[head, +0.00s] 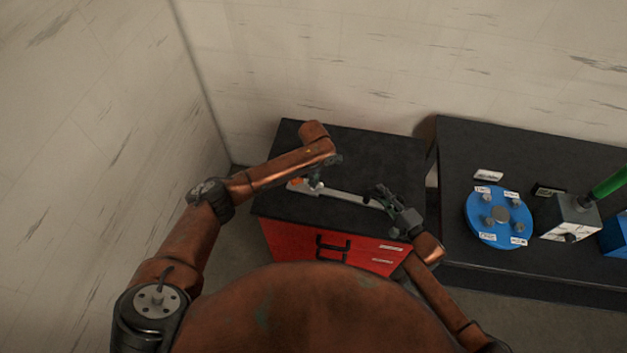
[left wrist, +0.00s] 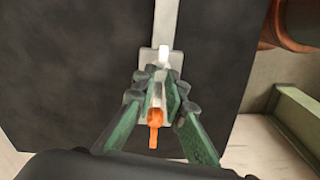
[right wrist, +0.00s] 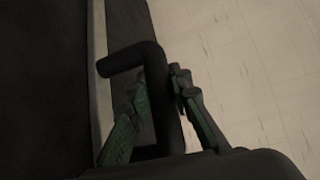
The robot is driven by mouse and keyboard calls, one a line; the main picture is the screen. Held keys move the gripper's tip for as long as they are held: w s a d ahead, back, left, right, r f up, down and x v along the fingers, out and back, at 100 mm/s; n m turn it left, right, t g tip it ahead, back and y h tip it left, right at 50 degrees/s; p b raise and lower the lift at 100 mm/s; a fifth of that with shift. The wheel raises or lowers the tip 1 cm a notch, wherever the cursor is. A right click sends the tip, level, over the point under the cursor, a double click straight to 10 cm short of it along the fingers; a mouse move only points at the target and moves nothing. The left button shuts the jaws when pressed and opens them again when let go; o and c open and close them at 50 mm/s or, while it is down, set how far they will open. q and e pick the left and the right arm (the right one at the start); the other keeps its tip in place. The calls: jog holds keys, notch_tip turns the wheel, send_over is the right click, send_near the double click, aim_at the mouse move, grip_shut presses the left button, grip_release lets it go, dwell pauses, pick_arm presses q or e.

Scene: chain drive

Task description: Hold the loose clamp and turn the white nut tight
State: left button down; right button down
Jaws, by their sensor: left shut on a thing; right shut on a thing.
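A grey bar clamp (head: 350,196) lies across the black top of the red cabinet, with an orange part (head: 297,182) at its left end. My left gripper (head: 316,184) is shut on the grey piece by the orange part (left wrist: 155,138). A small white piece (left wrist: 163,56), which looks like the white nut, sits just beyond its fingertips on the grey block. My right gripper (head: 384,194) is at the bar's right end. In the right wrist view its fingers are shut on a black bent handle (right wrist: 154,72). How the handle joins the bar is unclear.
The red cabinet (head: 283,243) has a black handle on its front. A second dark table (head: 460,150) to the right carries a blue disc (head: 478,222), a grey box and a green rod (head: 606,184). Pale walls stand close behind and left. The black top is otherwise clear.

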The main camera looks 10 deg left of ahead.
pick_arm(q)
jog(key=m, duration=1.3)
jog(key=shift+d+m, duration=0.1)
jog(key=shift+m, duration=0.2)
jog(key=m, duration=2.2)
jog(key=shift+w+r, duration=0.1)
